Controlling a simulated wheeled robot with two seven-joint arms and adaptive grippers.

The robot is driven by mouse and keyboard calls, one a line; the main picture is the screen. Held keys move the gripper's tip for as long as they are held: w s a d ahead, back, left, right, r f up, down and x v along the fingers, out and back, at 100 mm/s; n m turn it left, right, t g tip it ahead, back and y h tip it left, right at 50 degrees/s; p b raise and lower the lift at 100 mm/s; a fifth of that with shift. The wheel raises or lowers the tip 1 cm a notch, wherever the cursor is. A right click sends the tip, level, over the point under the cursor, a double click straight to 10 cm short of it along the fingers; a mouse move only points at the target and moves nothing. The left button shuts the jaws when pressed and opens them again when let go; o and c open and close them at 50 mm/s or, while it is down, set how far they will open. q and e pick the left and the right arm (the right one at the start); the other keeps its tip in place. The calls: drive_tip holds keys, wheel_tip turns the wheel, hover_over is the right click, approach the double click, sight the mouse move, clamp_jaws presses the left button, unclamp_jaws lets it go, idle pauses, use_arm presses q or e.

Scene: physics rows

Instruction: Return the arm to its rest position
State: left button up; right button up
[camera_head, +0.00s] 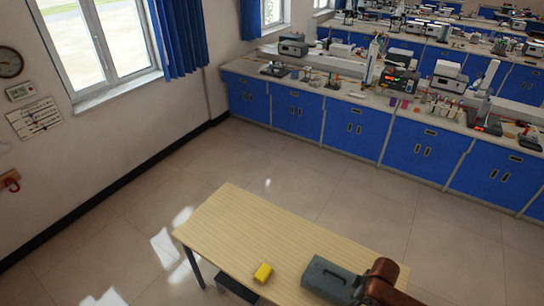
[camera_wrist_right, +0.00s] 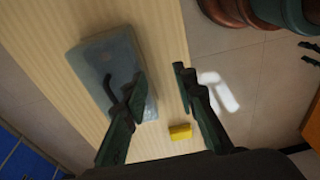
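A grey case (camera_head: 330,278) with a dark handle lies on the wooden table (camera_head: 240,222) near its front right. In the right wrist view the case (camera_wrist_right: 95,60) is at left, with its handle reaching toward one finger. My right gripper (camera_wrist_right: 158,71) is open, with nothing between its fingertips; it is above the table. In the head view my brown right arm (camera_head: 384,284) covers the case's right end, and the fingers are hidden. Two dark tips at the right wrist view's right edge look like my left gripper (camera_wrist_right: 311,53), fingers apart. My left arm is outside the head view.
A yellow block (camera_head: 263,272) lies on the table left of the case; it also shows in the right wrist view (camera_wrist_right: 180,132), below the right fingers. The table's left part is bare. Open floor (camera_head: 300,180) separates it from blue lab benches (camera_head: 350,130) at the back.

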drive_tip(key=s+a+m+t+y, duration=0.1)
drive_tip(key=s+a+m+t, duration=0.15)
drive_tip(key=s+a, duration=0.35)
drive_tip(key=s+d+m+h, duration=0.4)
drive_tip(key=s+d+m, duration=0.5)
drive_tip(key=s+d, duration=0.35)
wheel_tip(320, 180, down, 37)
drive_tip(key=s+a+g+y+b, duration=0.1)
drive_tip(key=s+a+b, duration=0.1)
drive_tip(key=b, duration=0.6)
use_arm(q)
wheel_tip(320, 180, down, 14)
drive_tip(key=b, duration=0.6)
drive_tip(key=shift+s, duration=0.25)
use_arm(e)
drive_tip(key=s+f, duration=0.9)
drive_tip(key=f, duration=0.3)
drive_tip(key=s+f+n+g, duration=0.1)
drive_tip(key=s+f, duration=0.8)
drive_tip(key=f, duration=0.2)
drive_tip(key=shift+s+f, duration=0.15)
drive_tip(key=shift+f, duration=0.2)
drive_tip(key=shift+a+g, duration=0.1)
drive_tip(key=shift+g, duration=0.15)
